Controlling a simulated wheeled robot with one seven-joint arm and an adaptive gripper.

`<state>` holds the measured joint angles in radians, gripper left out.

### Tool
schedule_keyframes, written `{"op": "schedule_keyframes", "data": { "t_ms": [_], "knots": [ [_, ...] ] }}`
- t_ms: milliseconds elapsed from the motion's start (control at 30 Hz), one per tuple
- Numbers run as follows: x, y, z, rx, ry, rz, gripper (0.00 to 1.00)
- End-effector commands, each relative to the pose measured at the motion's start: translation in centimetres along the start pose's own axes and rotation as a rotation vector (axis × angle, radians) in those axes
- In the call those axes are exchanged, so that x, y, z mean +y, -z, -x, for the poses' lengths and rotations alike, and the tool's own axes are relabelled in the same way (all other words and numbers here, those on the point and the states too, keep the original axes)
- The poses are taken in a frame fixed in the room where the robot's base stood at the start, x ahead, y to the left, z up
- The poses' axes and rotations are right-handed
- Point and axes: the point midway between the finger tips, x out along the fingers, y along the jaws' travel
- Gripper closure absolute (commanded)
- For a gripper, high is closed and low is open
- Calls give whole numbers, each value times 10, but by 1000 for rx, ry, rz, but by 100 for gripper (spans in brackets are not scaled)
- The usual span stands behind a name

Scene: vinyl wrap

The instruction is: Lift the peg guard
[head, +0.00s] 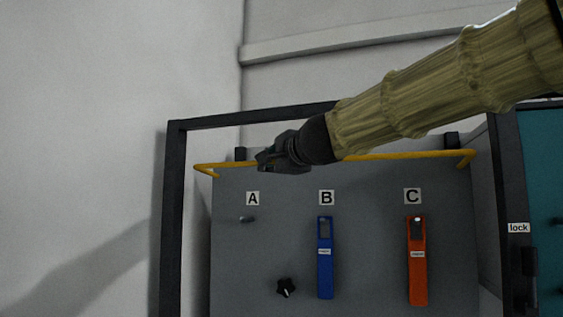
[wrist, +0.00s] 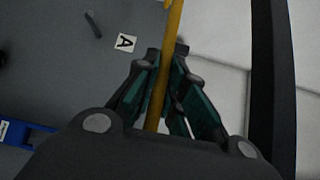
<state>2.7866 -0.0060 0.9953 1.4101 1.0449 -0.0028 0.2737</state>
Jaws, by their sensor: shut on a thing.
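The peg guard, a yellow bar (head: 410,155), runs across the upper part of the grey panel, above the labels A, B and C. Its bent ends reach the panel's left and right sides. My gripper (head: 268,159) is at the bar's left part, above and slightly right of label A. In the wrist view the bar (wrist: 174,25) passes between the two fingers of my gripper (wrist: 168,58), which are shut on it. The head view hides the part of the bar behind my gripper and wrist.
Peg A (head: 248,219) is bare. A blue tag (head: 325,280) hangs at B and an orange tag (head: 417,285) at C. A black knob (head: 286,288) sits below A. A dark frame (head: 172,220) borders the panel; a teal cabinet (head: 540,180) stands right.

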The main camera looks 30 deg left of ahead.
Motion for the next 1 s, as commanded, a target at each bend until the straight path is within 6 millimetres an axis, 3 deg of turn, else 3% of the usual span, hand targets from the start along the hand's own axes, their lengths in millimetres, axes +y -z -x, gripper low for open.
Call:
{"op": "schedule_keyframes", "data": {
  "t_ms": [633,667,767,1000],
  "knots": [
    [-5,-7,-3,-10,-11,-15,100],
    [-5,-7,-3,-10,-10,-14,86],
    [-5,-7,-3,-10,-10,-14,68],
    [-3,-7,-3,-10,-13,-14,66]
  ]
}}
